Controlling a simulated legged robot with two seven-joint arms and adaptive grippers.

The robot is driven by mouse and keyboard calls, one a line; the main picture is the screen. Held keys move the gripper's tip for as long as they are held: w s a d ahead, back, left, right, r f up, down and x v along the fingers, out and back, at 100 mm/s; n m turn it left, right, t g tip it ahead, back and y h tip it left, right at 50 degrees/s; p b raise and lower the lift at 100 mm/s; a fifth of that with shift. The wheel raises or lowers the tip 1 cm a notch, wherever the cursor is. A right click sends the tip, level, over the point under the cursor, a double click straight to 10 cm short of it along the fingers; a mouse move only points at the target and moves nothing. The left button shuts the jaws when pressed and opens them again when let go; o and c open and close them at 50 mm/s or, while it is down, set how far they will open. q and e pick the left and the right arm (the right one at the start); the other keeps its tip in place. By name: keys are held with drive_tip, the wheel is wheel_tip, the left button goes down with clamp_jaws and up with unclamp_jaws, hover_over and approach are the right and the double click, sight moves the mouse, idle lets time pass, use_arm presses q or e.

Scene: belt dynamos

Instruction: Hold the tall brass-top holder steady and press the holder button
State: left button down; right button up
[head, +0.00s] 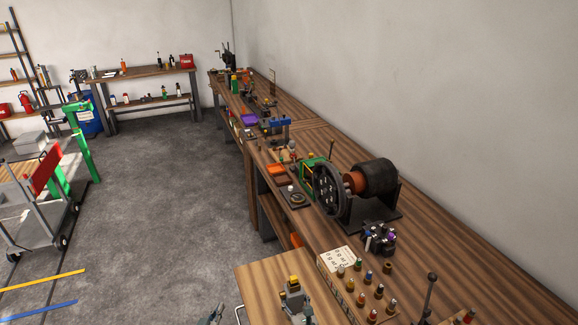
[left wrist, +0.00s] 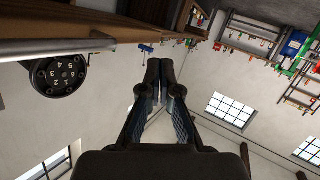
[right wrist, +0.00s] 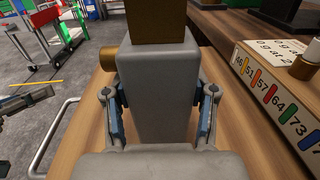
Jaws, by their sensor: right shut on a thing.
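The tall holder (right wrist: 158,85) is a grey upright block with a brass-brown top (right wrist: 156,20). A round brass knob (right wrist: 108,60), possibly the button, sticks out of its left side in the right wrist view. In the head view the holder (head: 293,284) stands at the bottom centre on a light wooden top. My right gripper (right wrist: 160,118) is shut on the holder's body, a finger on each side. My left gripper (head: 211,316) is at the bottom edge, left of the holder and apart from it. Its fingers look closed together and empty in the left wrist view (left wrist: 160,75).
A numbered wooden rack (head: 357,291) with several coloured-band pegs stands right of the holder. Beyond it is a dynamo with a black drum (head: 375,177) and spoked wheel. A metal rail (right wrist: 50,140) edges the wooden top on the left. Open floor (head: 180,190) lies left.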

sight(282, 295)
drive_tip(key=shift+f, duration=0.2)
use_arm(q)
drive_tip(key=d+r+n+t+h, duration=0.1)
drive_tip(key=d+r+t+h, duration=0.3)
drive_tip(key=r, duration=0.8)
drive_tip(key=s+d+n+g, duration=0.2)
drive_tip(key=d+n+g, duration=0.1)
drive_tip(key=d, duration=1.2)
drive_tip(key=shift+s+f+h, duration=0.25)
drive_tip(key=shift+f+h, duration=0.15)
drive_tip(key=shift+f, duration=0.05)
drive_tip(key=shift+d, duration=0.1)
drive_tip(key=shift+w+d+r, duration=0.1)
drive_tip(key=shift+d, duration=0.3)
use_arm(e)
drive_tip(key=shift+s+a, duration=0.1)
